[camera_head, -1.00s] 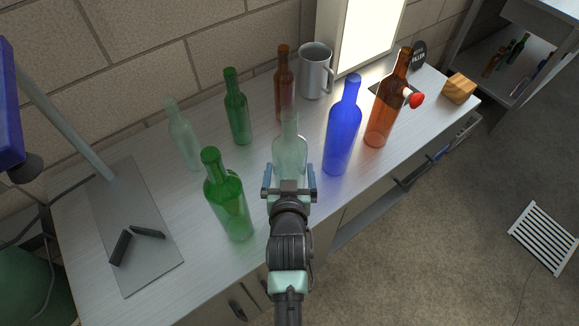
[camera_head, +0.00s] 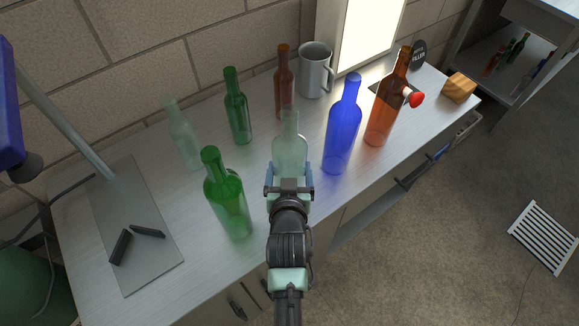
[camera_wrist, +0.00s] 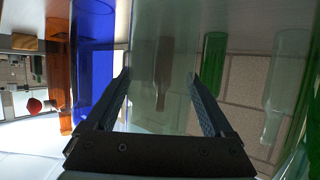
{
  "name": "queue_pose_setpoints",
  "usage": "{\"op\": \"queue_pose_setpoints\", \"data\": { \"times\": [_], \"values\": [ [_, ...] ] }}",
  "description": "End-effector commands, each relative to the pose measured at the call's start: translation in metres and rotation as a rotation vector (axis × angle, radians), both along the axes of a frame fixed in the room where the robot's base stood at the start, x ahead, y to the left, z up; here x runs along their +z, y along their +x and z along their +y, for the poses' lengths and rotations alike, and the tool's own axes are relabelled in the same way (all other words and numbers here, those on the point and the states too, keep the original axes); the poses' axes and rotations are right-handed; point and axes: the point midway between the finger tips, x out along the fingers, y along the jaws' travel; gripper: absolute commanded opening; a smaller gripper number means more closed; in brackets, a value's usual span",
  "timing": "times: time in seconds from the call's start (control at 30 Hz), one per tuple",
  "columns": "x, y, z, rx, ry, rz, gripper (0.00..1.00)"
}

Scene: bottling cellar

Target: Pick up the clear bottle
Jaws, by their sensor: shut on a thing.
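The clear bottle (camera_head: 290,150) stands upright near the front middle of the bench in the head view. My gripper (camera_head: 289,176) is around its body from the front and is shut on it. In the wrist view the clear bottle (camera_wrist: 163,85) fills the space between the two fingers of my gripper (camera_wrist: 160,95). Its lower part is hidden behind my gripper in the head view. A second clear, pale bottle (camera_head: 183,136) stands apart at the back left.
A blue bottle (camera_head: 342,130) stands close on the right, a green bottle (camera_head: 229,200) close on the left. Behind are another green bottle (camera_head: 237,110), a brown bottle (camera_head: 284,85) and a metal mug (camera_head: 315,72). A brown bottle (camera_head: 386,105) is farther right. Bare benchtop lies at front left.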

Motion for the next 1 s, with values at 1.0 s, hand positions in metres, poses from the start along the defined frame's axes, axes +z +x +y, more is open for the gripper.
{"op": "queue_pose_setpoints", "data": {
  "times": [1.0],
  "values": [
    [0.103,0.000,0.000,0.000,0.000,-0.005,0.00]
  ]
}}
